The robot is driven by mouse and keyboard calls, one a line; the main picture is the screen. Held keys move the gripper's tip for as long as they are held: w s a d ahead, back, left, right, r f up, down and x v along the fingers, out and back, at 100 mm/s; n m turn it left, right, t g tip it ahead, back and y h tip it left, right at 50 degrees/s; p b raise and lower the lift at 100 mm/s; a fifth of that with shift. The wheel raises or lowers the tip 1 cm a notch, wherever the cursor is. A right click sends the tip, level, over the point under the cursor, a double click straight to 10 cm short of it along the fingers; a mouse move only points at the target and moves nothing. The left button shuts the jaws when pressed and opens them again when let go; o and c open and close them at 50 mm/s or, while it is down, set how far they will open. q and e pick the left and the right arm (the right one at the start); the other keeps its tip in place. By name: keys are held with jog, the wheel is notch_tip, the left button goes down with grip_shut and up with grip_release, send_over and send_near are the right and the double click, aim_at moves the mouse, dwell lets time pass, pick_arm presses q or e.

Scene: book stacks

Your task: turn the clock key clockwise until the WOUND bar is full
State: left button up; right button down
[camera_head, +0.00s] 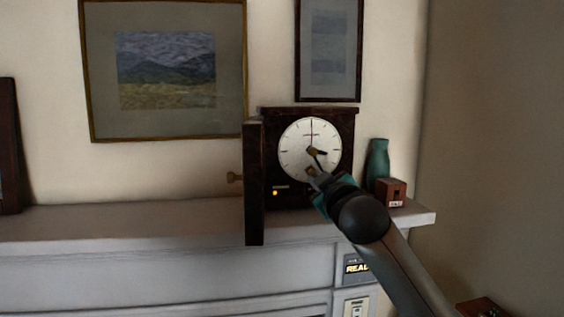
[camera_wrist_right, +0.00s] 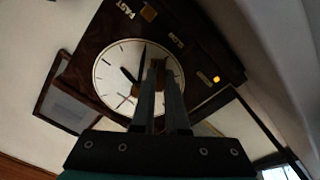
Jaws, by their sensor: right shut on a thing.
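The clock (camera_head: 349,127) is a dark wooden case with a round white dial (camera_head: 297,140), standing on the mantel shelf. Its front door (camera_head: 254,190) stands open at the left. My right gripper (camera_head: 313,174) reaches up from the lower right to the lower part of the dial. It is shut on the small brass clock key, which is mostly hidden by the fingers. In the right wrist view the fingers (camera_wrist_right: 160,72) meet at brass in front of the dial (camera_wrist_right: 110,72). An orange light (camera_head: 275,193) glows low on the case; no WOUND bar is readable. My left gripper is out of view.
A teal vase (camera_head: 378,160) and a small brown box (camera_head: 391,191) stand right of the clock, close to my right arm. Framed pictures (camera_head: 165,70) hang above.

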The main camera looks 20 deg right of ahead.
jog(key=shift+f+m, duration=0.4)
jog(key=shift+m, duration=0.5)
jog(key=m+p, duration=0.1)
jog(key=m, duration=0.3)
jog(key=shift+w, duration=0.1)
jog(key=m+p, duration=0.1)
jog(key=m, duration=0.2)
jog(key=shift+r, duration=0.15)
jog(key=shift+m, duration=0.5)
